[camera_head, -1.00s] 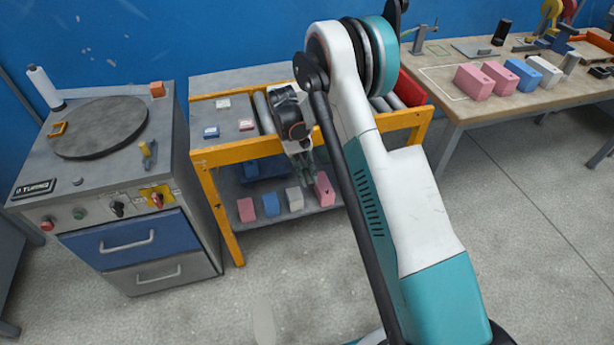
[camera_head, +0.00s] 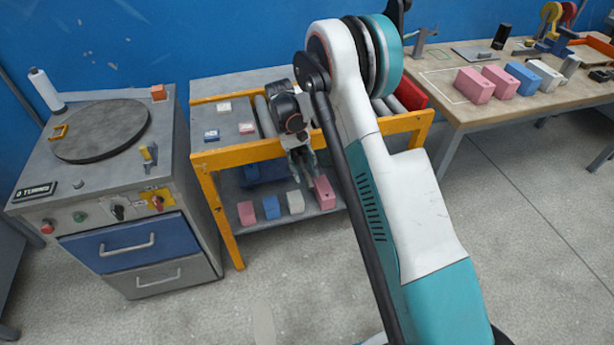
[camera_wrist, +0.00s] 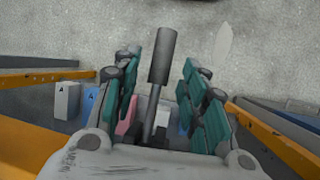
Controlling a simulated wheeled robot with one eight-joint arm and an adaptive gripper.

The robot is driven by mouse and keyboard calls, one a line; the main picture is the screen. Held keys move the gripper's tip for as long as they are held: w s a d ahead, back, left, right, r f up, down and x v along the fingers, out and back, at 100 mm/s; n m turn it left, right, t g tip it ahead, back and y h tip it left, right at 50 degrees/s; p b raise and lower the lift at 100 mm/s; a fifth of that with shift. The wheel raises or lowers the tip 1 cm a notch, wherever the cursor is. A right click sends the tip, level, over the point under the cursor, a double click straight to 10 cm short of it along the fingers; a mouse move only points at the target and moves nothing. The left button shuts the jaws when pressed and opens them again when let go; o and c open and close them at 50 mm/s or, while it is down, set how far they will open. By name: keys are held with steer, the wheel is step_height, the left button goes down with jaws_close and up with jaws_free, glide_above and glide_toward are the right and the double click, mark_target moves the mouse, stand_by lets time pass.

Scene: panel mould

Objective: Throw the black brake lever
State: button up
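A dark grey-black lever (camera_wrist: 164,58) with a thick cylindrical grip on a thin rod shows in the wrist view. It stands between the two fingers of my gripper (camera_wrist: 160,78), with a visible gap on each side. My gripper is open around the lever and holds nothing. In the head view my gripper (camera_head: 302,168) points down at the front edge of the yellow-framed roller table (camera_head: 250,153). The lever cannot be made out there behind my gripper and arm. The lever's base is partly hidden by my gripper in the wrist view.
Pink, blue and white blocks stand on the table's lower shelf (camera_head: 284,211). A grey machine (camera_head: 188,175) with a round turntable (camera_head: 103,130), knobs and drawers stands at left. A workbench (camera_head: 447,100) with more blocks is at right. The floor in front is clear.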

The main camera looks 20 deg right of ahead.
steer(key=v, duration=0.9)
